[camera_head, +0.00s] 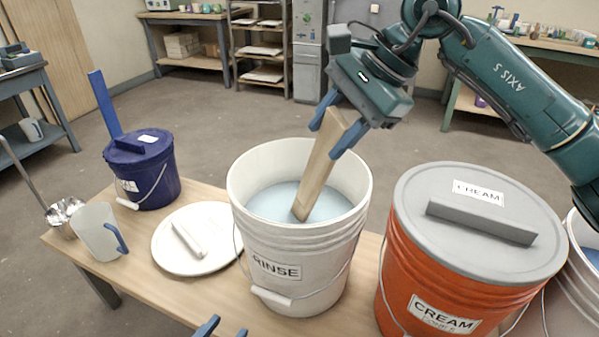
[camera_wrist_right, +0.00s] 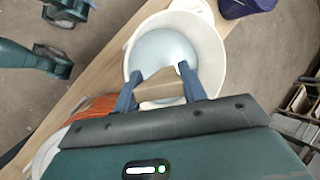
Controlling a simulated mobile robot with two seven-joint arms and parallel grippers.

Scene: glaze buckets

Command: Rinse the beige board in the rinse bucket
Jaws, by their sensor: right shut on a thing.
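The beige board (camera_head: 319,165) is held by my right gripper (camera_head: 338,124) and slants down into the white rinse bucket (camera_head: 290,268). Its lower end meets the pale blue water (camera_head: 265,202); how deep it dips I cannot tell. In the right wrist view the board (camera_wrist_right: 160,88) sits between the blue fingers of my right gripper (camera_wrist_right: 157,90), over the open bucket (camera_wrist_right: 213,58). My left gripper (camera_head: 223,331) shows only its blue fingertips at the bottom edge, apart, with nothing seen between them, in front of the rinse bucket.
A white lid (camera_head: 170,254) lies left of the rinse bucket. An orange bucket with a grey CREAM lid (camera_head: 415,200) stands close on the right. Another bucket is at the right edge.

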